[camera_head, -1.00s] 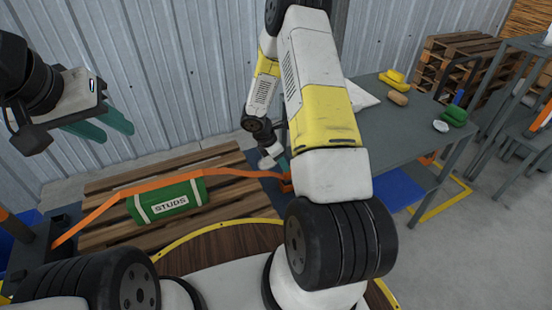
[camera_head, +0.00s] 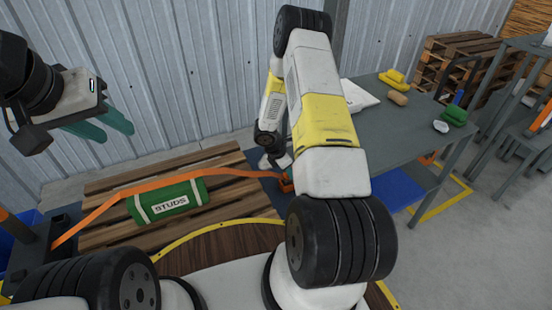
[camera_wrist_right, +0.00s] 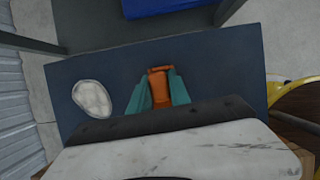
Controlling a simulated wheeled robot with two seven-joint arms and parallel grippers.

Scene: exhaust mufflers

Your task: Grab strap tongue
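An orange strap (camera_head: 225,172) runs across a green bundle marked STUDS (camera_head: 167,201) on a wooden pallet. In the right wrist view an orange piece (camera_wrist_right: 160,86), apparently the strap's end, lies between the teal fingers of my right gripper (camera_wrist_right: 160,80). It fills most of the gap; whether the fingers press on it is unclear. In the head view my right arm hides most of that spot, and an orange bit (camera_head: 286,184) shows beside the arm. My left gripper (camera_head: 108,132) is open and empty, raised at the left in front of the wall.
A grey table (camera_head: 390,140) at the right holds a white bag, yellow, tan and green items. A pale oval object (camera_wrist_right: 92,98) lies left of my right gripper on a dark surface (camera_wrist_right: 215,70). Stacked pallets (camera_head: 455,65) stand behind. The pallet (camera_head: 110,185) lies near the corrugated wall.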

